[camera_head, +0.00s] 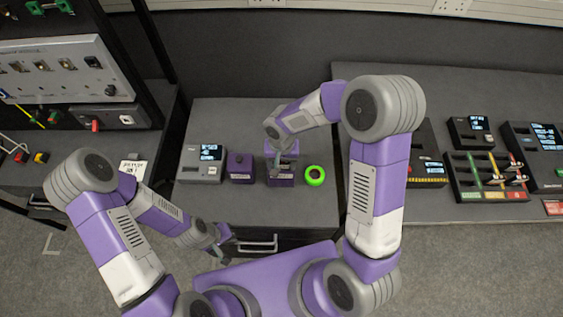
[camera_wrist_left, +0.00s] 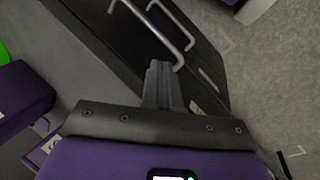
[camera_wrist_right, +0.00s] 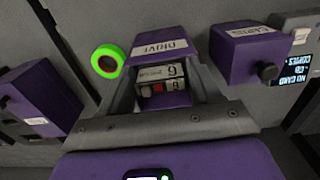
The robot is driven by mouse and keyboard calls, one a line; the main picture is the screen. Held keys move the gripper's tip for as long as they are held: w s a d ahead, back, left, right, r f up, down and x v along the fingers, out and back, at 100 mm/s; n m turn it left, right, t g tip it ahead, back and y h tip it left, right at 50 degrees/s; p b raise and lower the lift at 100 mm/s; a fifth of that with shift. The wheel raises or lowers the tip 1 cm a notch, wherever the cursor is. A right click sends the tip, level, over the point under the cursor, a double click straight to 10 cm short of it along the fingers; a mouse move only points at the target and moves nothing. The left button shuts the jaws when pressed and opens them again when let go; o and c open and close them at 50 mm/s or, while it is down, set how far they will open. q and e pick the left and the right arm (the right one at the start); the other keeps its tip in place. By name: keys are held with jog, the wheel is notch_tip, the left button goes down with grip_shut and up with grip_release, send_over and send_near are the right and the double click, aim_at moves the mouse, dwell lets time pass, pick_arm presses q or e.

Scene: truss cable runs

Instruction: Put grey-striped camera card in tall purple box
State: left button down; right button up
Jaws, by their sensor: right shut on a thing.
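The tall purple box (camera_head: 280,180) stands on the middle table. In the right wrist view its label (camera_wrist_right: 168,48) and open top show. My right gripper (camera_head: 277,153) is over this box. It is shut on a small grey card (camera_wrist_right: 160,73) with a printed strip and a red square, at the box's mouth. Stripes on the card cannot be made out, and how deep it sits is unclear. My left gripper (camera_head: 226,250) is empty and shut, its fingers together in the left wrist view (camera_wrist_left: 162,85), near the drawer handles at the table's front.
A shorter purple box (camera_head: 241,168) with a dark knob stands left of the tall box, beside a grey device (camera_head: 201,160). A green ring (camera_head: 315,175) lies to its right. Devices and a card rack (camera_head: 485,177) stand on the right table. The middle table's front strip is clear.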

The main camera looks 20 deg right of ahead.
jog(key=shift+f, duration=0.1)
dwell(0.3)
jog(key=o, duration=1.1)
jog(key=shift+c, duration=1)
jog(key=shift+r+p, duration=2.65)
jog(key=shift+r, duration=1.4)
